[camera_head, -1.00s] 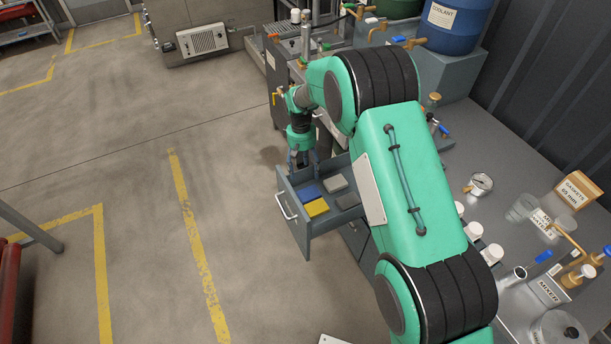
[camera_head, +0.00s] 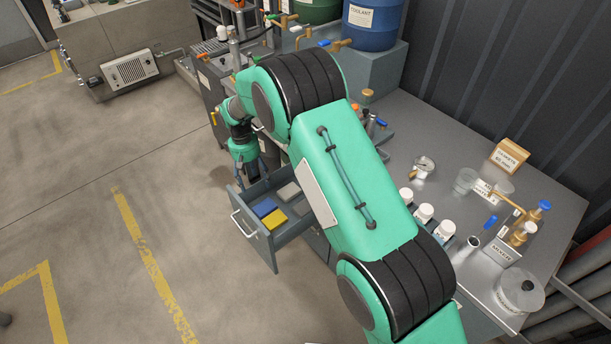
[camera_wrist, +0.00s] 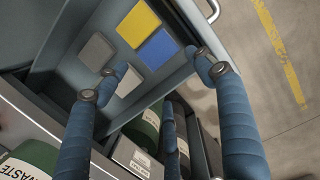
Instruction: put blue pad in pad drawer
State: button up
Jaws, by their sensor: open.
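The blue pad (camera_head: 264,207) lies flat in the open pad drawer (camera_head: 252,241), beside a yellow pad (camera_head: 274,219). My gripper (camera_head: 252,180) is open and empty, pointing down at the drawer's far side. In the wrist view my gripper (camera_wrist: 148,76) has its blue fingers well apart, with no pad between them. Its height above the pads is hard to tell.
Grey pads (camera_wrist: 96,52) share the drawer. Its handle (camera_head: 241,223) faces the open floor. The bench (camera_head: 420,125) behind my arm carries a gauge (camera_head: 424,164), white-capped jars (camera_head: 423,213) and a gaskets box (camera_head: 510,155). Dark green waste containers (camera_wrist: 142,130) sit below in the wrist view. Floor at left is clear.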

jog(key=shift+r, duration=0.1)
jog(key=s+d+r+m+t+y, duration=0.15)
jog(key=s+d+r, duration=0.25)
jog(key=d+r, duration=1.05)
jog(key=s+d+r+m+t, duration=0.1)
jog(key=s+d+r+m, duration=0.2)
jog(key=d+r, duration=1.2)
jog(key=s+d+r+m+t, duration=0.2)
jog(key=s+d+r, duration=0.7)
jog(key=s+r, duration=0.4)
jog(key=s+d+f+m+t, duration=0.1)
jog(key=s+d, duration=0.3)
jog(key=s, duration=0.4)
jog(key=s+d+f+m+t, duration=0.1)
jog(key=s+d, duration=0.3)
jog(key=s, duration=0.5)
jog(key=shift+s+m, duration=0.25)
jog(key=shift+m, duration=0.1)
